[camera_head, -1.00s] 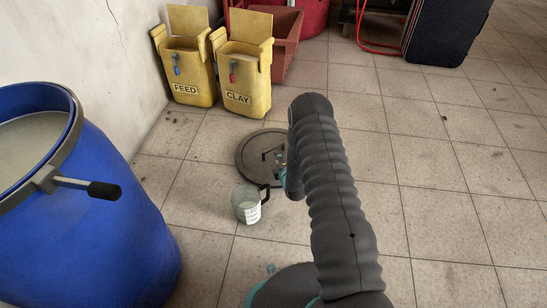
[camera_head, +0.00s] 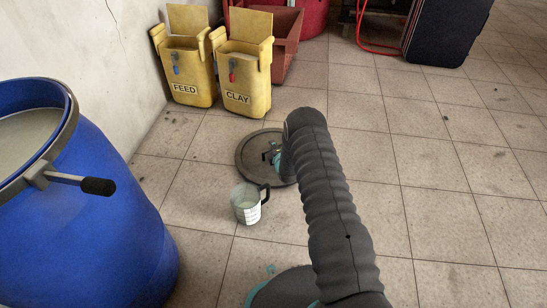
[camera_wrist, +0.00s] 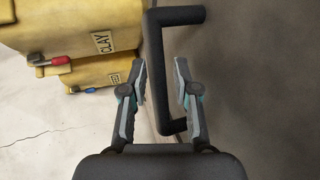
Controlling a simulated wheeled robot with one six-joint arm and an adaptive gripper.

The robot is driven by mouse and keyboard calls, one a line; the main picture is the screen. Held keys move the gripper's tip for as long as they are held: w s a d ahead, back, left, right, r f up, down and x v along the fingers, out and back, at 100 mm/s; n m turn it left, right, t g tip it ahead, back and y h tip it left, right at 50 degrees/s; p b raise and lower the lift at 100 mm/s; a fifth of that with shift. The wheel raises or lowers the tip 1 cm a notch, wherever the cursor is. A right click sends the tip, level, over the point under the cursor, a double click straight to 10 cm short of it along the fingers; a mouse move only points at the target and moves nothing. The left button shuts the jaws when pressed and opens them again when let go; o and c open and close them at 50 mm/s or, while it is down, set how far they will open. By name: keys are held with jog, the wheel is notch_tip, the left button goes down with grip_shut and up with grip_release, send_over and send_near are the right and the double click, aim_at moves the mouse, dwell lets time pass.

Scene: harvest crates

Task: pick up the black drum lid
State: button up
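The black drum lid (camera_head: 248,155) lies flat on the tiled floor in the head view, its right side hidden behind my arm. In the wrist view the lid's dark surface (camera_wrist: 265,90) fills the right side. Its black bracket-shaped handle (camera_wrist: 157,75) stands out from that surface. My gripper (camera_wrist: 161,66) is open, one finger on each side of the handle's long bar. Gaps show between the bar and both fingers. In the head view my gripper is mostly hidden behind my arm, over the lid.
A clear measuring jug (camera_head: 246,204) stands just in front of the lid. The open blue drum (camera_head: 95,225) with a lever is at left. Yellow FEED (camera_head: 188,80) and CLAY (camera_head: 243,84) bins stand behind, with a red crate (camera_head: 287,45). Floor at right is clear.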

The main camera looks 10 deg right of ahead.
grip_shut()
jog(key=shift+r, duration=0.15)
